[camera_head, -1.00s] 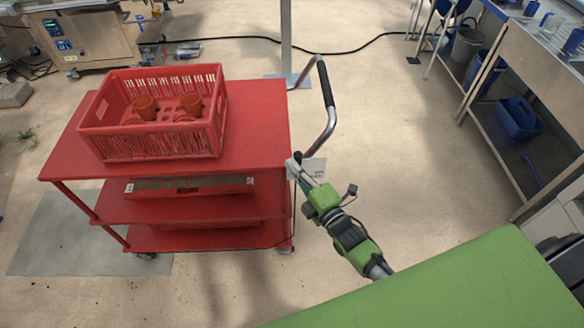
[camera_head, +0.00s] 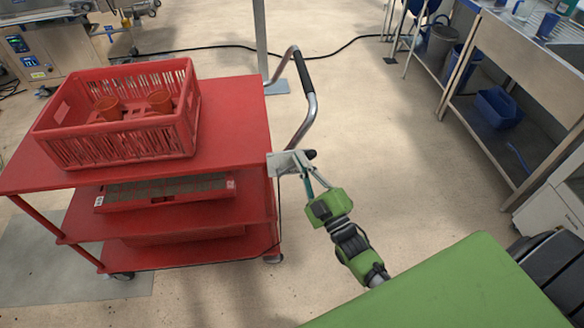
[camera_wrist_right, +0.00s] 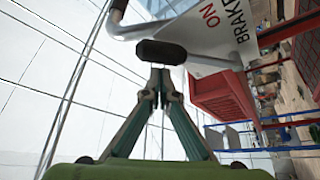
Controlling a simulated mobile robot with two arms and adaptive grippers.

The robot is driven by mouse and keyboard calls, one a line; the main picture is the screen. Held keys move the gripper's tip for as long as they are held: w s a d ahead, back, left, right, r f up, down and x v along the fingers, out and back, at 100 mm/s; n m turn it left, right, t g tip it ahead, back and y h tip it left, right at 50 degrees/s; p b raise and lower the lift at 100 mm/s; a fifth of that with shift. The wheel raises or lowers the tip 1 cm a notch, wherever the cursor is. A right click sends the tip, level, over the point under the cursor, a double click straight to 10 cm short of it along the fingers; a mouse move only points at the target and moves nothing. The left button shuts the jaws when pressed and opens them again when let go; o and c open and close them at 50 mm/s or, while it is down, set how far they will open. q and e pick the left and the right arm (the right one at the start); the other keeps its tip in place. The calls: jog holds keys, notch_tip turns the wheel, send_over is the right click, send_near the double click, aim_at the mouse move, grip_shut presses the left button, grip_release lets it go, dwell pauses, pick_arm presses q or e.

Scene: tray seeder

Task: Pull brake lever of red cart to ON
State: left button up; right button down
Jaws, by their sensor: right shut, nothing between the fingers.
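The red cart (camera_head: 237,118) stands at the left in the head view, its curved metal push handle (camera_head: 307,82) on its right side. At its near right corner is a pale label plate (camera_head: 282,163). In the right wrist view this plate (camera_wrist_right: 222,30) reads "BRAKE" and "ON". The brake lever's black grip (camera_head: 310,154) sticks out right of the plate; it also shows in the right wrist view (camera_wrist_right: 161,52). My right gripper (camera_head: 304,166) is shut and empty, its fingertips right at the black grip. Whether they touch it I cannot tell. My left gripper is out of view.
A red crate (camera_head: 120,135) with orange pots sits on the cart top. A metal post (camera_head: 260,40) stands behind the handle. A steel bench (camera_head: 525,75) runs along the right. A green surface (camera_head: 465,285) fills the lower right. Floor between cart and bench is clear.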

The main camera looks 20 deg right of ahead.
pick_arm(q)
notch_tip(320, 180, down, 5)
jog(key=b, duration=0.4)
pick_arm(e)
jog(key=d+f+m+h, duration=0.1)
jog(key=f+m, duration=0.1)
jog(key=s+d+f+m+t, duration=0.1)
jog(key=d+m, duration=0.1)
jog(key=shift+f+h, duration=0.4)
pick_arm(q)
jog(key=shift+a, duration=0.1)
pick_arm(e)
jog(key=shift+f, duration=0.15)
